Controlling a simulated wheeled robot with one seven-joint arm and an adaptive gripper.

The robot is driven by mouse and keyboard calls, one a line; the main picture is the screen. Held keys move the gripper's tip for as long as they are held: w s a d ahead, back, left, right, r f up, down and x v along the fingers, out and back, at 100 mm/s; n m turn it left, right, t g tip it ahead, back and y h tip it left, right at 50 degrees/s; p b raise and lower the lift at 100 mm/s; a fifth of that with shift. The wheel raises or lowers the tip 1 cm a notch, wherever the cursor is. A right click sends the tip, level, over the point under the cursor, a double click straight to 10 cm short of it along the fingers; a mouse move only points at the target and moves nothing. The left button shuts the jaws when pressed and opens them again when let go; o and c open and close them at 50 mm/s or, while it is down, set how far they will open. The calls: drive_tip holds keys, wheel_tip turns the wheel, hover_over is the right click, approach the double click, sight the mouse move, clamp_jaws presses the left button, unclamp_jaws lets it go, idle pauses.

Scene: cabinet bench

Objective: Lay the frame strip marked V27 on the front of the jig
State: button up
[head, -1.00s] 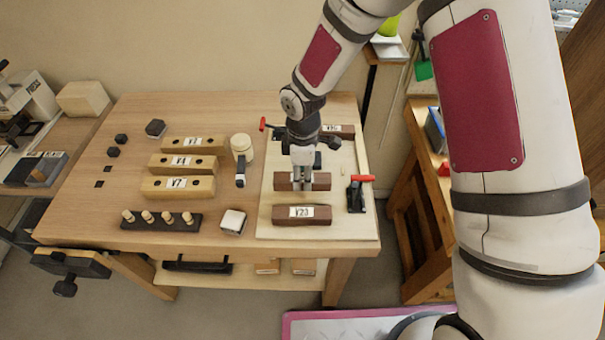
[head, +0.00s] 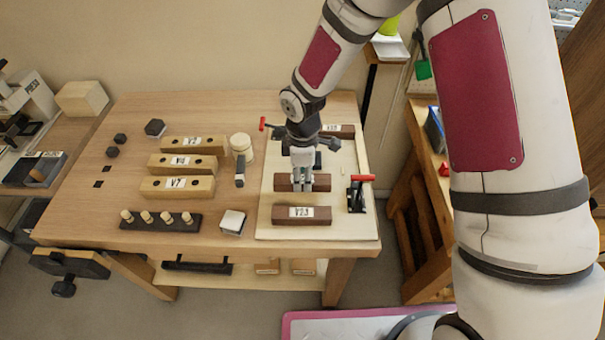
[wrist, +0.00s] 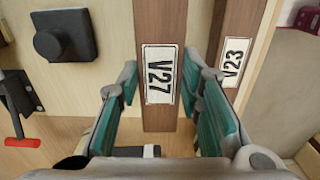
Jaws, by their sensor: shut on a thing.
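The V27 strip (wrist: 162,40) is a dark brown wooden bar with a white label; in the head view it is the middle brown bar (head: 283,184), partly hidden by my gripper. My gripper (head: 303,187) points down over its middle. In the wrist view its teal-padded fingers (wrist: 165,118) are on both sides of the strip, shut on it. The pale jig board (head: 345,225) lies under the strip; whether the strip touches it I cannot tell. The V23 strip (head: 325,215) lies on the board's front part, parallel to V27.
Another brown strip (head: 345,131) lies at the board's back. A red-handled clamp (head: 357,195) stands right of V27. Three light wooden bars (head: 180,187), a peg rack (head: 160,222), a white-topped block (head: 232,222) and a pale cylinder (head: 241,146) are on the bench's left part.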

drive_tip(key=shift+f+b, duration=0.7)
drive_tip(key=shift+f, duration=0.95)
idle(1.8)
drive_tip(key=o, duration=1.3)
drive_tip(key=shift+o, duration=0.9)
drive_tip(key=shift+r+p, duration=1.05)
drive_tip(key=shift+r, duration=2.5)
